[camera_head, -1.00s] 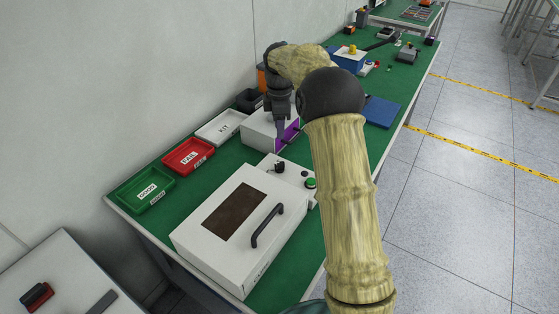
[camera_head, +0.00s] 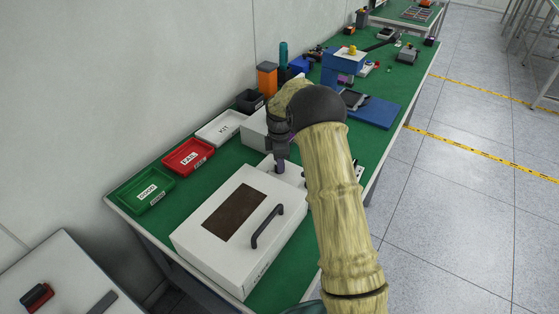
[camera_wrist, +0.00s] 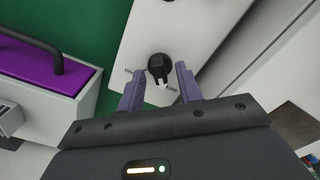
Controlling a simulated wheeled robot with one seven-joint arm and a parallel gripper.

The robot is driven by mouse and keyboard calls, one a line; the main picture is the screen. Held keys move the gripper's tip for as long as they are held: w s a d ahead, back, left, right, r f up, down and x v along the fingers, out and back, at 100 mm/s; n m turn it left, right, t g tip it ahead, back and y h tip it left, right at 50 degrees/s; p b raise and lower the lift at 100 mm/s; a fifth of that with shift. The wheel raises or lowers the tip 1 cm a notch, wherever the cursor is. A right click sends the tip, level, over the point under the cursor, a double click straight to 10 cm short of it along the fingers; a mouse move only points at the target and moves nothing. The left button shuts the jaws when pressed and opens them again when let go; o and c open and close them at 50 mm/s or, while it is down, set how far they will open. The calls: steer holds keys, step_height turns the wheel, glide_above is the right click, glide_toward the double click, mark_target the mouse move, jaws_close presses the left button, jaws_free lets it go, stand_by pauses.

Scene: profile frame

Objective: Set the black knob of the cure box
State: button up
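The cure box (camera_head: 190,237) is white, with a brown window and a dark handle, on the green bench in the head view. Its black knob (camera_wrist: 159,66) shows in the wrist view on a white panel, with small lettering around it and a white mark on its lower side. My gripper (camera_head: 280,170) points down over that panel in the head view and hides the knob there. In the wrist view my gripper's fingers (camera_wrist: 160,72) are apart, one on each side of the knob, with gaps visible. I cannot tell whether the fingertips are at the knob's height.
Green (camera_head: 143,192), red (camera_head: 188,157) and white KIT (camera_head: 221,127) trays stand along the wall side.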

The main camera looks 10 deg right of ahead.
jaws_close()
